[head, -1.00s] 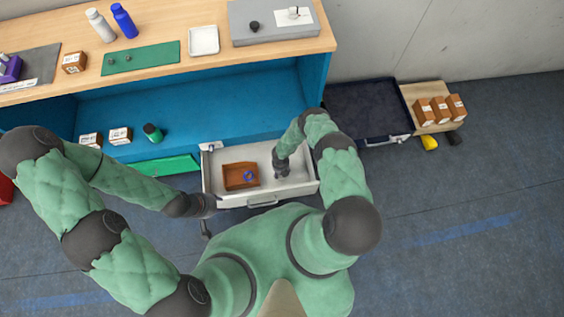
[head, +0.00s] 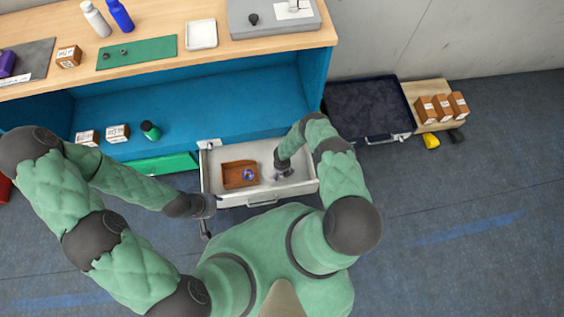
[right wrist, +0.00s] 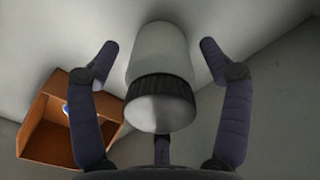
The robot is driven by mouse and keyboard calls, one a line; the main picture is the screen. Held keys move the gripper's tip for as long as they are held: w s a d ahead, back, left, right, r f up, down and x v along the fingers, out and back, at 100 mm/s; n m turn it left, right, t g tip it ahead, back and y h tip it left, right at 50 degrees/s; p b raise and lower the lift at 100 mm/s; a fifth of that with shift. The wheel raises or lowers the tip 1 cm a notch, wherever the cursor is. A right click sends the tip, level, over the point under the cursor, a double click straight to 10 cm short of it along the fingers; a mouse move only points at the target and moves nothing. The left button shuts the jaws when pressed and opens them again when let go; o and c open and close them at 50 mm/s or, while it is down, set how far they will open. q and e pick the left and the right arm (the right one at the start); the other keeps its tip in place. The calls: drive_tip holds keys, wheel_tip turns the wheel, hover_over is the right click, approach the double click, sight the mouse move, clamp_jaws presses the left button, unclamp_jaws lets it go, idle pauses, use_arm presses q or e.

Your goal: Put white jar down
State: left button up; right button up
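The white jar (right wrist: 158,55), with a dark ribbed lid (right wrist: 160,92), stands between the fingers of my right gripper (right wrist: 160,62) in the right wrist view. The fingers are spread, with a gap on both sides of the jar. In the head view my right gripper (head: 284,174) is low inside the right half of the open white drawer (head: 212,178) and mostly hides the jar. My left gripper (head: 204,206) is at the drawer's front left corner; its fingers are too small to read.
A brown open box (head: 228,179) with a blue ring-like item (head: 248,175) lies left of the jar in the drawer. A dark case (head: 366,108) is to the right. A green bottle (head: 150,131) and small boxes stand on the blue shelf (head: 215,110).

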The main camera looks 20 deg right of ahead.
drive_tip(key=shift+r, duration=0.2)
wheel_tip(320, 180, up, 11)
drive_tip(key=p, duration=0.6)
drive_tip(key=shift+a+r, duration=0.1)
drive_tip(key=shift+r, duration=0.4)
drive_tip(key=s+a+r+m+y, duration=0.2)
drive_tip(key=s+a+r+m, duration=0.3)
drive_tip(key=r+m, duration=0.4)
drive_tip(key=s+a+r+m+y, duration=0.25)
drive_tip(key=a+r+m, duration=0.35)
drive_tip(key=r+m, duration=0.35)
drive_tip(key=s+r+m, duration=0.6)
drive_tip(key=r+m, duration=0.6)
drive_tip(key=m, duration=0.1)
drive_tip(key=shift+s+m, duration=0.35)
